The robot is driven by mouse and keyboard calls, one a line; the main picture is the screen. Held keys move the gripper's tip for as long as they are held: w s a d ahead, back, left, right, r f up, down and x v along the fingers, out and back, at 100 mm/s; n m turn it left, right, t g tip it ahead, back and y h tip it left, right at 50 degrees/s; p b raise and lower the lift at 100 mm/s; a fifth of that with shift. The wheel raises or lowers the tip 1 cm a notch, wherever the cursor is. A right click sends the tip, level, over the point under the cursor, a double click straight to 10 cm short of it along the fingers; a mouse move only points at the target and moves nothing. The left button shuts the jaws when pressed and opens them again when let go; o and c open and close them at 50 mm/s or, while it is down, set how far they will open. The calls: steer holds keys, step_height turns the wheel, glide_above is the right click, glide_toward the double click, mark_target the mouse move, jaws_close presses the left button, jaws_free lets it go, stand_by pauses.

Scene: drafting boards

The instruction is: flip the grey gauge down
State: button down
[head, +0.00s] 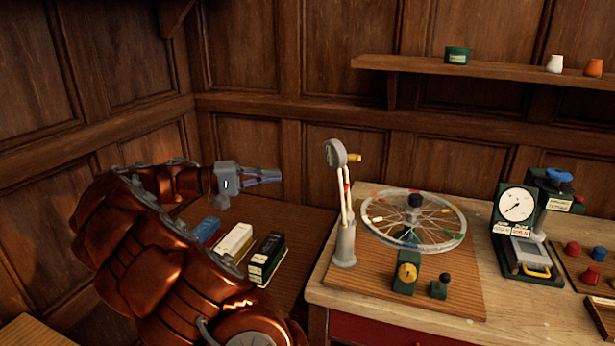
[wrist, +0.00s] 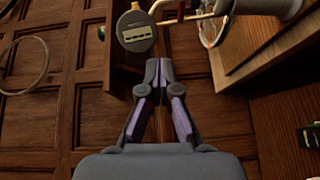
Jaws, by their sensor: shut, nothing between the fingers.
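The grey gauge (head: 335,153) is a round head raised on a pair of thin pale rods above a grey cylindrical holder (head: 344,246). A yellow knob (head: 354,157) sticks out on its right side. In the wrist view the gauge (wrist: 137,32) shows its round grey body with a pale slotted patch, just beyond my fingertips and slightly left. My gripper (head: 280,176) is level, left of the gauge and a little lower in the head view, with a gap between them. In the wrist view my gripper (wrist: 158,66) has its fingertips together and empty.
A green dial stand (head: 516,214) is farther right. Several boxes (head: 235,243) stand on the lower surface below my gripper.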

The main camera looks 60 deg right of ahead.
steer(key=s+a+p+x, duration=0.2)
steer(key=p+x, duration=0.2)
steer(key=x, duration=0.8)
steer(key=shift+s, duration=0.2)
steer(key=shift+f, duration=0.1)
steer(key=shift+d, duration=0.1)
steer(key=shift+s+t+y+b, duration=0.3)
steer(key=shift+s+b, duration=0.05)
steer(key=shift+s, duration=0.05)
